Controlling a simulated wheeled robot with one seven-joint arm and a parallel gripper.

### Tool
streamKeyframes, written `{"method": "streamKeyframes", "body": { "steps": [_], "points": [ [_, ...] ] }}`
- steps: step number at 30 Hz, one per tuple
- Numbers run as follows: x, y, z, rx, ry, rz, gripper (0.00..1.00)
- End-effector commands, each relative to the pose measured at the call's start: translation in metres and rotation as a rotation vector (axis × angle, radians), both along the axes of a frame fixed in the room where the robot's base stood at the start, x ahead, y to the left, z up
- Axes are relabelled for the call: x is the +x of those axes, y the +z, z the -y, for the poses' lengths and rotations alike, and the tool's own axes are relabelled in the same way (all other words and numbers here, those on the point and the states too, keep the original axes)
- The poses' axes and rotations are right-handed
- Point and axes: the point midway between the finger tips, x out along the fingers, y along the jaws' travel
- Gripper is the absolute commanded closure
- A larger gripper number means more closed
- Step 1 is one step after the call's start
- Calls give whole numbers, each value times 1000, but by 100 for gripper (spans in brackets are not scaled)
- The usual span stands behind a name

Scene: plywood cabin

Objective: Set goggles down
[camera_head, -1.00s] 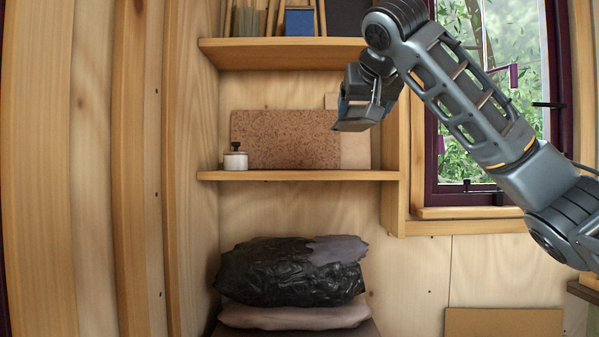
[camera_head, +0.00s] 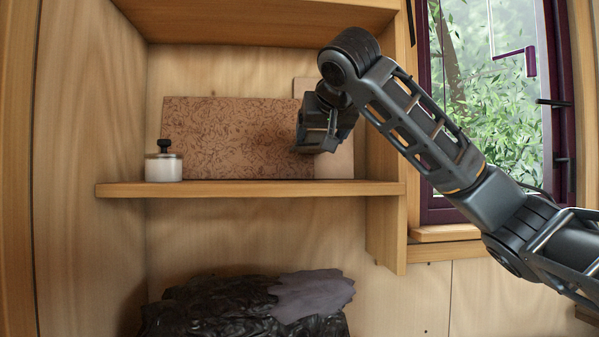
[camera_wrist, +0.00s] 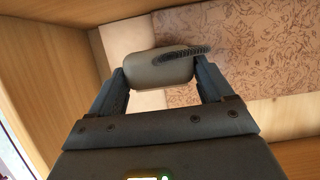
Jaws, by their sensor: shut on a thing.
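My gripper (camera_head: 320,138) is in front of the patterned board, above the right part of the wooden shelf (camera_head: 240,190). In the wrist view, my gripper (camera_wrist: 162,82) is shut on the goggles (camera_wrist: 158,70), which show as a rounded grey-beige body with a dark ribbed strip on top. The two fingers press on its left and right ends. In the head view the goggles cannot be made out against the gripper. The bare shelf top shows between the white jar and the gripper.
A white jar with a black knob (camera_head: 164,166) stands at the shelf's left end. A brown patterned board (camera_head: 225,135) leans on the back wall. A wooden upright (camera_head: 385,150) bounds the right side. Another shelf (camera_head: 260,22) is overhead. A black bag (camera_head: 220,312) lies below.

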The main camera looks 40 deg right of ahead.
Motion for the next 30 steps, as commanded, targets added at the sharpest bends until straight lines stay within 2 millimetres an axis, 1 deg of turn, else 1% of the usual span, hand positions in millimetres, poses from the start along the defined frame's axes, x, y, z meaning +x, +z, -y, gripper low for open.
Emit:
{"method": "streamKeyframes", "body": {
  "steps": [1, 3, 11, 16, 18, 24, 27, 28, 30],
  "points": [
    [-1, -10, 1, -1, -1, -2, 51],
    [0, -19, 0, -1, 0, -1, 51],
    [0, -39, 0, -1, -1, -2, 51],
    [0, -62, 0, -1, -1, -1, 51],
    [0, -66, 0, 0, 0, 1, 51],
    [0, -66, 0, 0, 0, 1, 51],
    [0, -69, 0, 2, 0, 1, 51],
    [0, -67, 0, 1, 0, 1, 17],
    [0, -67, 0, 1, 0, 1, 10]
  ]
}}
